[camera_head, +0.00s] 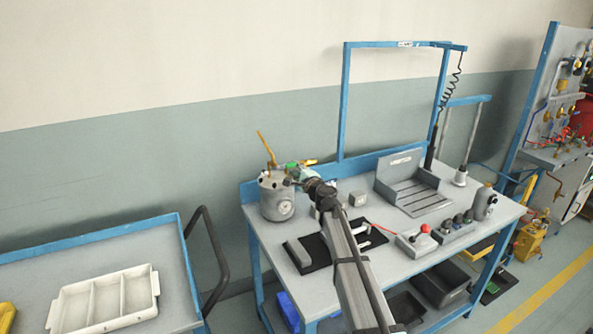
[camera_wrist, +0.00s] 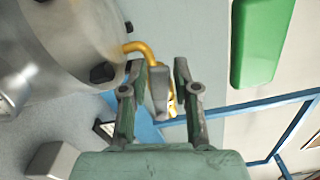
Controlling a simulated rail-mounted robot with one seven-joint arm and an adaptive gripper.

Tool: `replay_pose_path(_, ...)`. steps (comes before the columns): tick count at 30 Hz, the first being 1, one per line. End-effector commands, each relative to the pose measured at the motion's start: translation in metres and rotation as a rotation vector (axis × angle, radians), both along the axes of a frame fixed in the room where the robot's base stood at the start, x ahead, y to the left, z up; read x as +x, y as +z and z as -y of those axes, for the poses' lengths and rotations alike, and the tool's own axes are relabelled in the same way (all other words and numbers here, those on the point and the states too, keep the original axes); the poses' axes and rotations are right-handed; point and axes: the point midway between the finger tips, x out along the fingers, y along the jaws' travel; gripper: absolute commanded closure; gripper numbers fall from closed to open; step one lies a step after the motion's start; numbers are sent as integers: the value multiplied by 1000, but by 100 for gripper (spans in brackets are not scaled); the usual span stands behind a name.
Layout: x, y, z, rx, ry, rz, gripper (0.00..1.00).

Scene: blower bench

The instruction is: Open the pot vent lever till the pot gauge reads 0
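The grey metal pot (camera_head: 270,203) stands at the left end of the bench, with a round white gauge (camera_head: 286,208) on its front; the needle is too small to read. A yellow lever (camera_head: 265,146) sticks up tilted from the lid. A green handle (camera_head: 291,165) lies beside the lid; a green block (camera_wrist: 262,42) shows large in the wrist view. My gripper (camera_head: 303,174) is at the pot's right upper side. In the wrist view my gripper (camera_wrist: 161,82) is open, its fingers on either side of a small grey piece (camera_wrist: 160,92) near a bent yellow rod (camera_wrist: 142,48).
A grey slotted tray (camera_head: 412,188) stands at the bench's back right. A control box with a red button (camera_head: 425,229) sits at the front. A blue frame (camera_head: 345,105) rises behind. A white compartment tray (camera_head: 105,300) lies on the left table.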

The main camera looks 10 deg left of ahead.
Motion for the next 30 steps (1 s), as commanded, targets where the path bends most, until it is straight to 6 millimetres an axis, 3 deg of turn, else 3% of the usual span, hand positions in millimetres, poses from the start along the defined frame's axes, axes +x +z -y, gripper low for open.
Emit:
replay_pose_path(2,0,0,0,0,0,0,70)
replay_pose_path(5,0,0,0,0,0,0,98)
replay_pose_path(6,0,0,0,0,0,0,100)
replay_pose_path(14,0,-3,0,-12,1,8,100)
replay_pose_path(30,-1,-15,-1,-218,1,138,100)
